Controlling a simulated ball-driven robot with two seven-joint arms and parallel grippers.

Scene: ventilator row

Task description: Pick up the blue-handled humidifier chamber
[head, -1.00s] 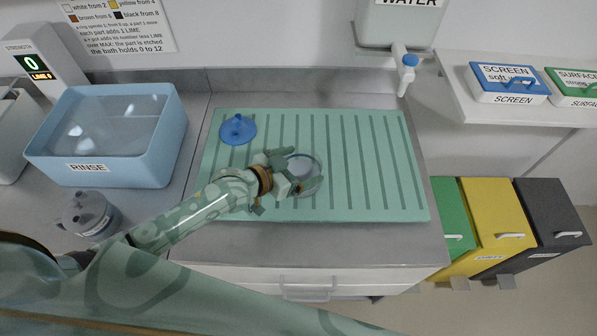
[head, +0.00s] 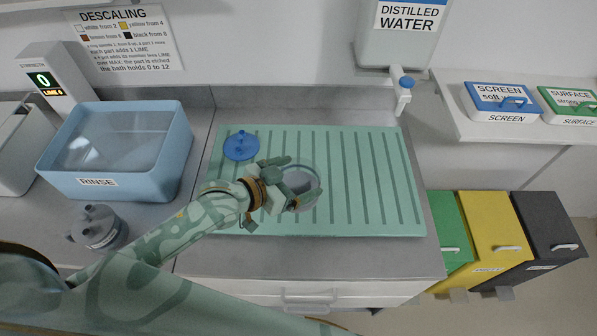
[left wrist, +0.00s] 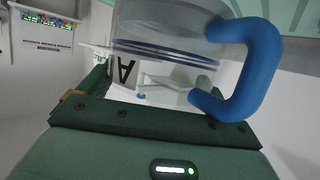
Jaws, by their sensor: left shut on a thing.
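The humidifier chamber (head: 307,174) is a clear, round cup at the middle of the green ribbed mat (head: 370,190). In the left wrist view its clear wall (left wrist: 165,22) fills the top, with a dark-ringed rim, and its blue handle (left wrist: 262,65) curves down on the right. The handle is hidden in the head view. My left gripper (head: 296,182) is shut on the chamber, its fingers on either side of the cup. Whether the chamber touches the mat or hangs just above it, I cannot tell. My right gripper is not in view.
A blue round lid (head: 241,146) lies on the mat's back left. A blue RINSE basin (head: 98,182) and a grey lidded pot (head: 97,228) stand left. The distilled water tap (head: 403,90) overhangs the back right. The mat's right side is clear.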

